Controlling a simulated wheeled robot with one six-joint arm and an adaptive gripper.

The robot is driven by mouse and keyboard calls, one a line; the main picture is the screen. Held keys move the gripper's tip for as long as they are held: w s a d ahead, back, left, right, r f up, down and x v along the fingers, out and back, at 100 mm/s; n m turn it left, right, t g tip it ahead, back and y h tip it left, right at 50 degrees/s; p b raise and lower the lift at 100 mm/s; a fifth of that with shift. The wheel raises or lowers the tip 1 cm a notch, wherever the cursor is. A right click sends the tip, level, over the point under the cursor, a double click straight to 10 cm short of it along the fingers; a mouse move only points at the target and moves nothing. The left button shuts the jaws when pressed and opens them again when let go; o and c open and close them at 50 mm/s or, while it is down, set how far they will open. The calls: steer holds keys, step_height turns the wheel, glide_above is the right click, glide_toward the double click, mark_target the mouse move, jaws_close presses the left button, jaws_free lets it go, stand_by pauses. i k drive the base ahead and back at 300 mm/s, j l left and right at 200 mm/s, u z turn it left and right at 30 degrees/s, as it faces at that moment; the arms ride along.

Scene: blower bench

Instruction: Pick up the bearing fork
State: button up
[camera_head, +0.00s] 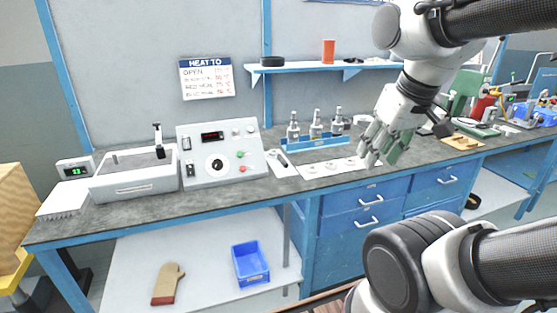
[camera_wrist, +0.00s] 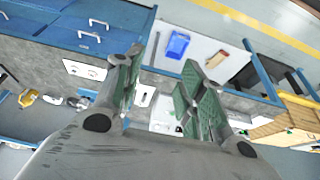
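I cannot identify the bearing fork for certain. A small dark tool (camera_head: 282,160) lies on a white sheet at the middle of the bench and may be it. A white mat (camera_head: 345,167) with small round parts lies to its right. My gripper (camera_head: 372,155) is above the bench, just right of the mat, with its fingers pointing down and left. In the wrist view my gripper (camera_wrist: 163,62) has its two green-padded fingers apart with nothing between them. The white mat (camera_wrist: 85,70) also shows there, left of the fingers.
The bench (camera_head: 245,203) also carries a control box (camera_head: 218,170), a grey basin (camera_head: 135,183) and a blue rack (camera_head: 317,141) of several bottles behind the mat. A shelf (camera_head: 310,68) hangs above. A blue bin (camera_head: 250,265) and a glove (camera_head: 167,284) are below.

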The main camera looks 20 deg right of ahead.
mark_target(280, 158)
steer(key=i+l, duration=0.2)
steer(key=i, duration=0.2)
steer(key=i+l, duration=0.45)
steer(key=i, duration=0.3)
